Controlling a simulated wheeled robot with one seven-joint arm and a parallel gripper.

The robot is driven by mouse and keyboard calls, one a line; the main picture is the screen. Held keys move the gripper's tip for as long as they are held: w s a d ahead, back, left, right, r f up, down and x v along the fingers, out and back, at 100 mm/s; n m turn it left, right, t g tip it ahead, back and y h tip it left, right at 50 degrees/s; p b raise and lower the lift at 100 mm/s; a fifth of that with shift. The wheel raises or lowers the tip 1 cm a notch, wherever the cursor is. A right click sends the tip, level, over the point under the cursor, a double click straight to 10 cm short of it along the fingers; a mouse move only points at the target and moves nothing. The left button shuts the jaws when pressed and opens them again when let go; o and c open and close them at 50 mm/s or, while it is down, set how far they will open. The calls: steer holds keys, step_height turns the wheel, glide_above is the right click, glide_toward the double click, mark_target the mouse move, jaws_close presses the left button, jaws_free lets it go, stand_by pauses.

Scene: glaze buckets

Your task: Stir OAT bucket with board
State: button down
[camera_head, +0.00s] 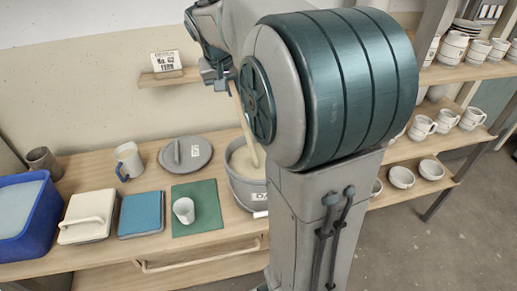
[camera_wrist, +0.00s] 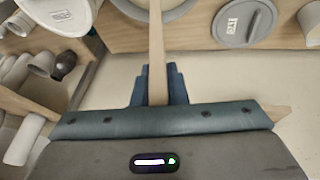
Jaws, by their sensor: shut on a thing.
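My gripper (camera_head: 222,80) is shut on a long pale wooden board (camera_head: 245,130), held upright and slightly tilted. In the wrist view the jaws (camera_wrist: 157,85) close around the board (camera_wrist: 156,45). The board's lower end goes into the open mouth of a grey bucket (camera_head: 248,190), whose contents look pale cream. The bucket's rim also shows at the top of the wrist view (camera_wrist: 180,8). Its label is partly hidden and I cannot read it for certain. My arm covers the bucket's right side. The board's tip inside the bucket is hidden.
A grey lid (camera_head: 186,153), a white mug (camera_head: 128,160) and a small white cup (camera_head: 183,210) on a green mat (camera_head: 207,193) stand left of the bucket. A blue tub (camera_head: 25,220) is far left. A sign stands on a wall shelf (camera_head: 165,77). Shelves with cups are right.

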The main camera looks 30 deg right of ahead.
steer(key=shift+w+a+r+p, duration=0.1)
steer(key=shift+a+r+p, duration=0.1)
steer(key=shift+r+p, duration=0.55)
steer(key=shift+w+a+r+p, duration=0.15)
steer(key=shift+r+p, duration=0.35)
steer(key=shift+r, duration=0.6)
steer(key=shift+s+a+r+p, duration=0.1)
steer(key=shift+a+r+p, duration=0.1)
steer(key=shift+r+p, duration=0.55)
steer(key=shift+r, duration=0.15)
